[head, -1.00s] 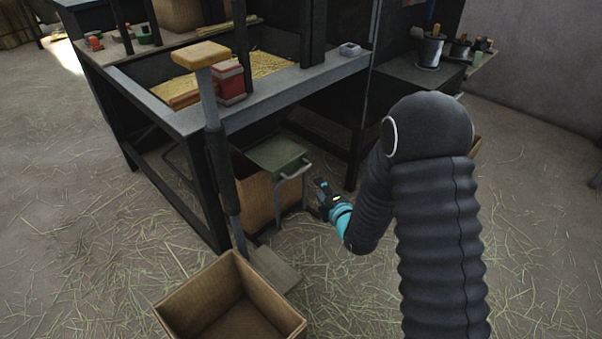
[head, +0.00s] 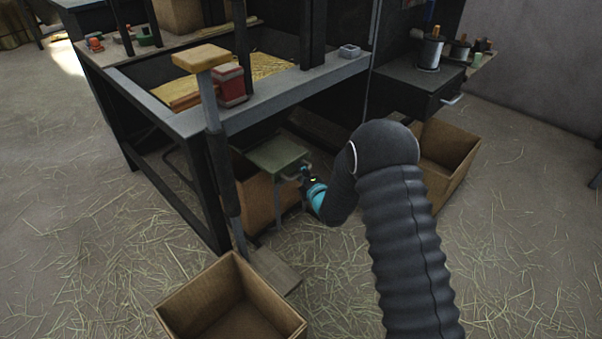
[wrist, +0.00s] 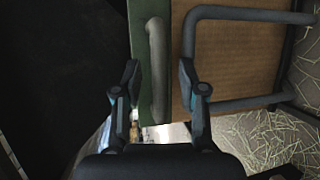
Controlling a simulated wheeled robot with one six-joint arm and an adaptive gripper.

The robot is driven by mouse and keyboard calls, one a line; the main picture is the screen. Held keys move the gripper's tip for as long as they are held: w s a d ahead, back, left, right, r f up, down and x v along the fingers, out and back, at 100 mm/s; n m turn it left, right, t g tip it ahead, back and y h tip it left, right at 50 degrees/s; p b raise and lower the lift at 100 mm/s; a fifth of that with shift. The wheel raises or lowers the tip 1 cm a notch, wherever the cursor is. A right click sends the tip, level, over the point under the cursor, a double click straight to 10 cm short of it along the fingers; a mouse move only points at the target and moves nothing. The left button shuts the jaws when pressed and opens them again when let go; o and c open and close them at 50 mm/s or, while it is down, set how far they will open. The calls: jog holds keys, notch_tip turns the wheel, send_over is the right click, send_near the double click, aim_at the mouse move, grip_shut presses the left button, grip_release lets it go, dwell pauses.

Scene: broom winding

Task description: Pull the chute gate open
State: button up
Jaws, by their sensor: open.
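The chute gate is a green plate (head: 276,152) under the bench, above a cardboard box. Its grey bar handle (wrist: 156,65) runs lengthwise in the wrist view, on the green plate (wrist: 139,40). My gripper (wrist: 158,82) is open, with one finger on each side of the handle's lower part. The handle lies between the fingers, and I see no finger clearly touching it. In the head view my gripper (head: 305,174) is at the front right of the plate and hides most of the handle.
A cardboard box (head: 262,202) stands under the gate, with a grey tubular frame (wrist: 240,12) beside it. A dark post (head: 221,165) rises at the left above a foot pedal (head: 273,269). Open boxes stand at front (head: 170,312) and right (head: 457,152).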

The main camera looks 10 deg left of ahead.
jog(key=shift+w+a+f, duration=0.1)
jog(key=shift+w+a, duration=0.2)
jog(key=shift+w, duration=0.1)
grip_shut()
